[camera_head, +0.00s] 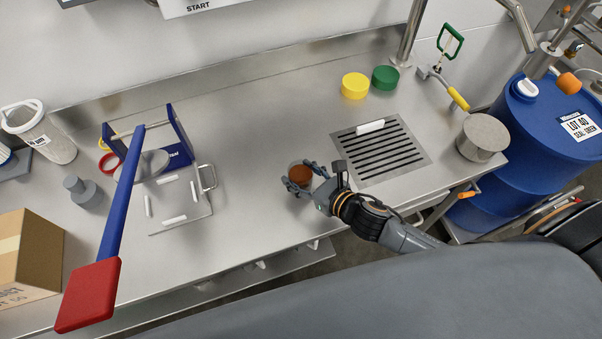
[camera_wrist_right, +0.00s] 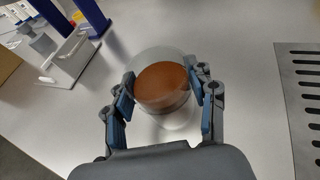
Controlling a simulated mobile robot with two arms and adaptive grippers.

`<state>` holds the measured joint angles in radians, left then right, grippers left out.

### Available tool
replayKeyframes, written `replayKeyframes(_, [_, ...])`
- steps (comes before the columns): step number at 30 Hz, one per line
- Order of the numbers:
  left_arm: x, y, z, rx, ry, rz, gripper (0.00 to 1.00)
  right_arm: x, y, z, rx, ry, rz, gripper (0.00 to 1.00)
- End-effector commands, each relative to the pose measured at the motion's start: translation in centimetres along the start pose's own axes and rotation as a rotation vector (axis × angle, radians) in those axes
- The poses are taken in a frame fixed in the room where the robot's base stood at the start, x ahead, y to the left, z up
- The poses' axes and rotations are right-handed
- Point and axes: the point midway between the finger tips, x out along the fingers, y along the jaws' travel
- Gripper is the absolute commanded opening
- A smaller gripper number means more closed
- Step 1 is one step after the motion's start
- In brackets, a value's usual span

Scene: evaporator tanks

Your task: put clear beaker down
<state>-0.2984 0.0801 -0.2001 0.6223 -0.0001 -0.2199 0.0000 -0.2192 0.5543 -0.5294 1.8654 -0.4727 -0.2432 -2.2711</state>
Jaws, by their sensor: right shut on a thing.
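The clear beaker (camera_head: 298,175) holds a brown-orange content and is at the middle of the steel counter. My right gripper (camera_head: 308,184) is shut around it, coming in from the right. In the right wrist view the beaker (camera_wrist_right: 165,88) sits between the two fingers of the right gripper (camera_wrist_right: 164,92), its round opening facing the camera. Whether its base touches the counter (camera_head: 260,130) is hard to tell. My left gripper does not show.
A slotted drain grate (camera_head: 410,168) with a white bar lies right of the beaker. A metal plate with a handle (camera_head: 185,222) lies left. Yellow (camera_head: 355,85) and green (camera_head: 385,77) lids and a metal pot (camera_head: 482,137) stand farther off. The counter around the beaker is clear.

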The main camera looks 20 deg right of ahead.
Motion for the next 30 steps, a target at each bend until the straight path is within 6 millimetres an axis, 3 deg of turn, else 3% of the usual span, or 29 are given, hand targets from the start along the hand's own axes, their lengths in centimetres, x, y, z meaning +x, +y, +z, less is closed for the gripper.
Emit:
replayKeyframes(4, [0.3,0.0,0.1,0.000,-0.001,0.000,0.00,0.1,0.0,-0.3,0.000,-0.001,0.000,0.17])
replayKeyframes(5, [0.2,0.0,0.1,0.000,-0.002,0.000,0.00,0.1,0.0,-0.3,0.001,0.000,0.000,0.60])
replayKeyframes(8, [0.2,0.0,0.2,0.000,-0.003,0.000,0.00,0.1,0.0,-0.2,0.001,0.001,0.000,0.79])
replayKeyframes(20, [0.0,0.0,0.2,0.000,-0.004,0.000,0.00,-0.2,0.0,0.0,-0.001,0.001,0.000,0.79])
replayKeyframes(23, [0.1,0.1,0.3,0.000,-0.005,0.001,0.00,-1.4,0.0,-0.2,0.001,0.003,0.000,0.79])
replayKeyframes(30, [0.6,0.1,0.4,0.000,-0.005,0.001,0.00,-6.2,0.1,-0.2,-0.001,0.004,0.001,0.79])
